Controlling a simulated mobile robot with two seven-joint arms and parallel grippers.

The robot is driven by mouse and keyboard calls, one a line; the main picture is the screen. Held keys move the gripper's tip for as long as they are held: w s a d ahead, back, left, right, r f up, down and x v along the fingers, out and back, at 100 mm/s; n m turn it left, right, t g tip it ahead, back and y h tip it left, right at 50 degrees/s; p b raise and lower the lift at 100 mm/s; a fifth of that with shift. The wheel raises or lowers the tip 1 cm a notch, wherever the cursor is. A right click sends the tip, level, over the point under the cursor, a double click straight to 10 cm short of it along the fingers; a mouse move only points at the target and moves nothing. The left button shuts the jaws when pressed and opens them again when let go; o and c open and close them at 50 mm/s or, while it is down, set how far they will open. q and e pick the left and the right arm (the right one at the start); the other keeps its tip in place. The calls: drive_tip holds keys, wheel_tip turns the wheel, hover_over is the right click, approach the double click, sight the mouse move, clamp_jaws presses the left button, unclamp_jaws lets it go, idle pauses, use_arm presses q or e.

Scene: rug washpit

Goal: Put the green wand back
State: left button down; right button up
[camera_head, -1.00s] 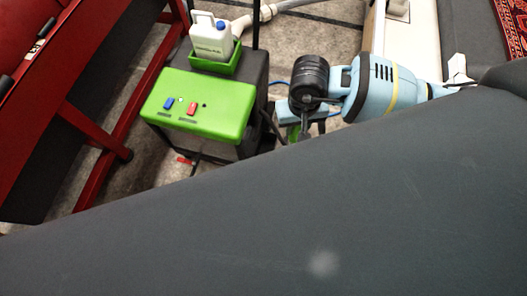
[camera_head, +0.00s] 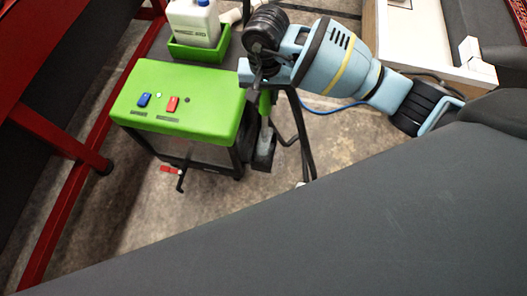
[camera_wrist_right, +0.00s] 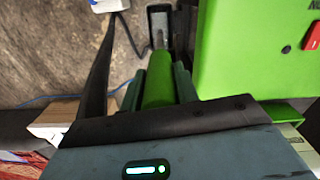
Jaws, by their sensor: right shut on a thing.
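The green wand (camera_head: 265,104) is upright at the right side of the green-topped machine (camera_head: 180,100). Its green grip is between the jaws of my right gripper (camera_head: 265,88), which is shut on it. The grip also shows between the fingers in the right wrist view (camera_wrist_right: 158,88). Below the grip, a grey part reaches down to a dark holder (camera_head: 264,156) on the machine's side. I cannot tell whether the wand rests fully in the holder. My left gripper is not in view.
A white jug (camera_head: 194,22) stands in a green tray (camera_head: 186,51) behind the machine's top. A red frame (camera_head: 85,145) is at the left. A dark hose (camera_head: 301,125) hangs right of the wand. The concrete floor in front is clear.

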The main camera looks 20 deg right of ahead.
sight(265, 118)
drive_tip(key=shift+f+b, duration=0.55)
drive_tip(key=shift+f, duration=2.15)
wheel_tip(265, 118, down, 5)
drive_tip(key=shift+w+r+b, duration=0.1)
drive_tip(key=shift+r+b, duration=0.1)
drive_tip(key=shift+b, duration=0.45)
drive_tip(key=shift+f, duration=0.15)
drive_tip(key=o, duration=1)
drive_tip(key=shift+c, duration=0.2)
